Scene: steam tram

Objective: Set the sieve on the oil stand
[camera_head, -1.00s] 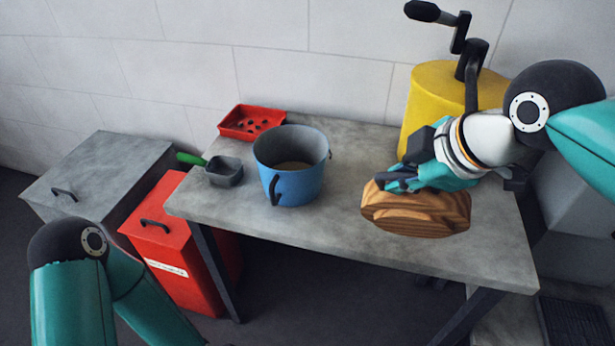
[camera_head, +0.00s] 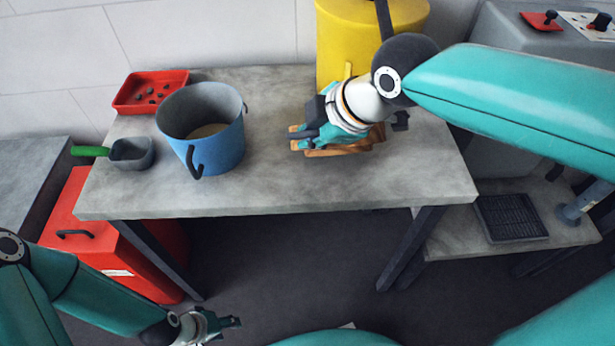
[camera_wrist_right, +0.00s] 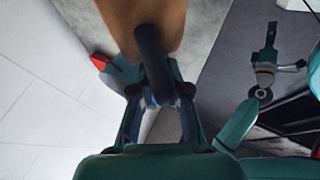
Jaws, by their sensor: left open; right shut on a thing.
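My right gripper (camera_head: 305,138) is shut on a brown wooden piece (camera_head: 352,145) over the right half of the grey table; the hand hides much of it. In the right wrist view the wooden piece (camera_wrist_right: 150,15) has a dark handle (camera_wrist_right: 152,62) between the fingers. I cannot tell whether it touches the table. My left gripper (camera_head: 222,322) is open and empty, low in front of the table. I cannot surely pick out the sieve. A low grey stand (camera_head: 450,240) at the right may be the oil stand; I cannot be sure.
A red bin (camera_head: 75,215) stands at left. A black grate (camera_head: 510,217) lies on the low stand.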

